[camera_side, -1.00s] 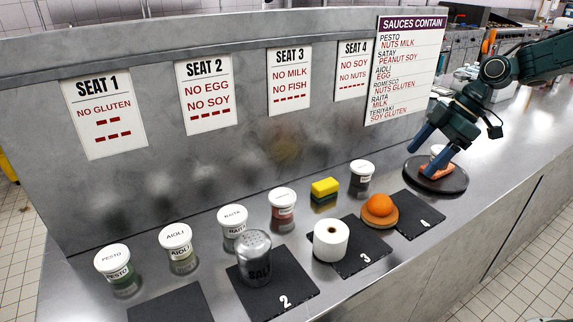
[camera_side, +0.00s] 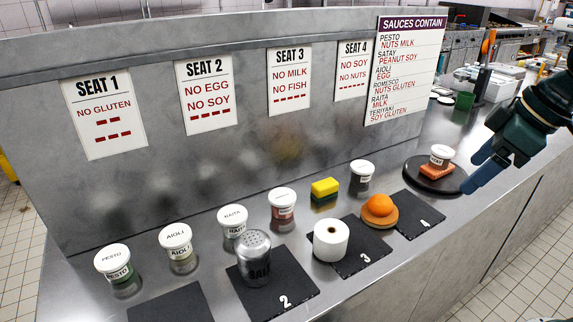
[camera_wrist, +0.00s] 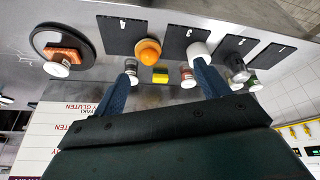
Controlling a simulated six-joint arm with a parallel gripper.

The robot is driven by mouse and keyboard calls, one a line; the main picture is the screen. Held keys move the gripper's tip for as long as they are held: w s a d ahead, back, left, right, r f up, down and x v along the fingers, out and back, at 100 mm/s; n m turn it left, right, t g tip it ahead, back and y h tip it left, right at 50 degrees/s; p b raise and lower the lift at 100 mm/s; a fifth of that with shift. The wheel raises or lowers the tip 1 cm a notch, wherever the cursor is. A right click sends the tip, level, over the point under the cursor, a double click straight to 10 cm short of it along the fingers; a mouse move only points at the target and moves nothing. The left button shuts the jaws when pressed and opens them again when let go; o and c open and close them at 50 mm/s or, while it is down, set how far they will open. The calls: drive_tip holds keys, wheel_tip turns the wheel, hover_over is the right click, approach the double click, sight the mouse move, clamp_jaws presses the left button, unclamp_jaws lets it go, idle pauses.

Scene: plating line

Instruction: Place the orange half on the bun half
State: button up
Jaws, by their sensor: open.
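The orange half (camera_side: 379,203) rests dome up on the bun half (camera_side: 384,221), at the left edge of the black mat marked 4. In the wrist view the orange half (camera_wrist: 149,50) shows upper centre, hiding most of the bun. My gripper (camera_side: 474,184) is open and empty at the right of the side view, beside the round black board and apart from the orange half. In the wrist view its two fingers (camera_wrist: 165,80) stand wide apart with nothing held between them.
A white roll (camera_side: 331,241), a shaker (camera_side: 254,261), a sponge (camera_side: 324,194) and several sauce jars line the counter. The counter's front right edge is clear.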

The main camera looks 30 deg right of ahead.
drive_tip(key=s+m+t+h, duration=0.1)
drive_tip(key=s+m, duration=0.3)
drive_tip(key=s, duration=0.4)
drive_tip(key=shift+d+f+m, duration=0.2)
drive_tip(key=shift+d+m, duration=0.05)
drive_tip(key=shift+m, duration=0.05)
